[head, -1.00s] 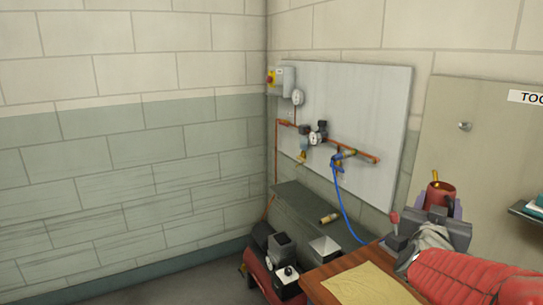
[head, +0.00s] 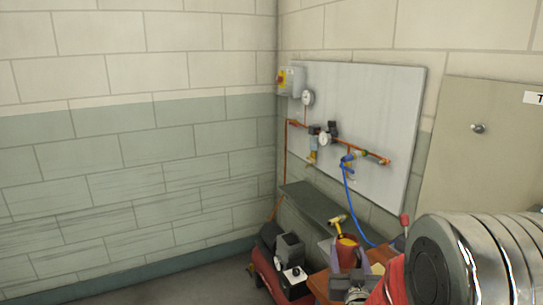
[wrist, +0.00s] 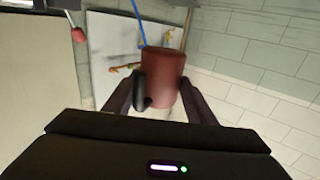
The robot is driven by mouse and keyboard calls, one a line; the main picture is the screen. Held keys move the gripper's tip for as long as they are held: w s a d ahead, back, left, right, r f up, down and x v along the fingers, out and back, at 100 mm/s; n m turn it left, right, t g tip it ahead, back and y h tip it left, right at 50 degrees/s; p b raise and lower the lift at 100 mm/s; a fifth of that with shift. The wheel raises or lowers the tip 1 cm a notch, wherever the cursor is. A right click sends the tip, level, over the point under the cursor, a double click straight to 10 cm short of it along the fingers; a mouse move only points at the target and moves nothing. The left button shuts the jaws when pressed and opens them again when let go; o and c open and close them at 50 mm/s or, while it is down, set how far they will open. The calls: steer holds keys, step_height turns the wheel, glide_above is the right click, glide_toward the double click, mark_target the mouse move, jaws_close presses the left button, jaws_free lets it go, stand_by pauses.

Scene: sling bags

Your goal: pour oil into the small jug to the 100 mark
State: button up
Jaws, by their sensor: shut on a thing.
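A dull red cylindrical can (head: 347,244) with something yellow at its open top is held in my gripper (head: 352,266), low right of centre in the head view. In the wrist view the can (wrist: 168,82) sits between the two dark fingers of my gripper (wrist: 165,98), which are shut on it. It looks roughly upright in the head view. I cannot make out any oil, the small jug or a 100 mark in these frames. My large silver and red arm links hide much of the lower right of the head view.
A wooden bench top (head: 318,284) lies below the can, mostly hidden. A red compressor (head: 264,277) stands left of it.

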steer(key=shift+n+y, duration=0.4)
steer(key=shift+y, duration=0.2)
steer(key=a+f, duration=0.4)
steer(key=f, duration=0.1)
steer(key=shift+a, duration=0.75)
